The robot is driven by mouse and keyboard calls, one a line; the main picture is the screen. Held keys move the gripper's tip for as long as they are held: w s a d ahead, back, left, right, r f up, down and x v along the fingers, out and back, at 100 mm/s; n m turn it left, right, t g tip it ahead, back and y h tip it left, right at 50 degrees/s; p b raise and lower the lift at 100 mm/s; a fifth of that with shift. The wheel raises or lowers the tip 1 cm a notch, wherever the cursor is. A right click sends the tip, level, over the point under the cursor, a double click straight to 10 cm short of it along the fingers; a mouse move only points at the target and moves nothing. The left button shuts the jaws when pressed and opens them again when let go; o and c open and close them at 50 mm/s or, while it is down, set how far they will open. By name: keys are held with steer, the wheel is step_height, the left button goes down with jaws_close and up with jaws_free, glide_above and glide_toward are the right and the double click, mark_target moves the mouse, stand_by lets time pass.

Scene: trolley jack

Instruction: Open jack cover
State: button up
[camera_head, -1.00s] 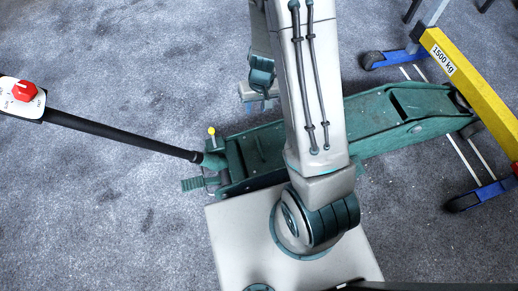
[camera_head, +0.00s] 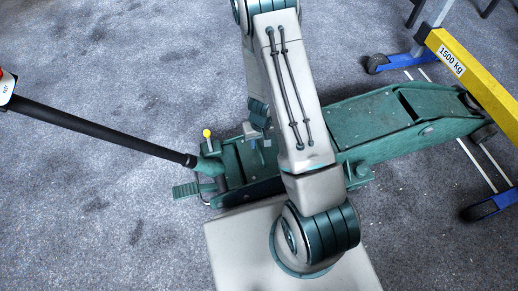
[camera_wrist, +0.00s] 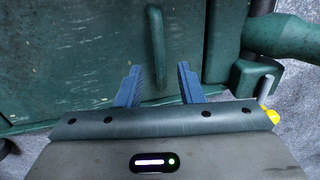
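The trolley jack (camera_head: 375,125) is green and lies across the floor behind my arm. Its cover (camera_head: 232,165) is a flat green plate at the left end and lies closed. In the wrist view, the cover (camera_wrist: 85,50) fills the upper left and carries a raised bar handle (camera_wrist: 155,45). My gripper (camera_wrist: 158,82) is open, its two blue fingers spread apart on either side of the line of the handle. In the head view, my gripper (camera_head: 262,141) is over the cover and hides the handle.
A black lever (camera_head: 100,130) slopes up left from the jack's end. A yellow knob (camera_head: 206,133) and green pedal (camera_head: 186,190) are beside it. A yellow beam marked 1500 kg (camera_head: 470,75) with blue feet stands at right. Grey floor is free at left.

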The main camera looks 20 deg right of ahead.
steer(key=shift+f+b, duration=0.4)
steer(key=shift+f, duration=1.05)
steer(key=shift+a+r, duration=0.1)
jaws_close()
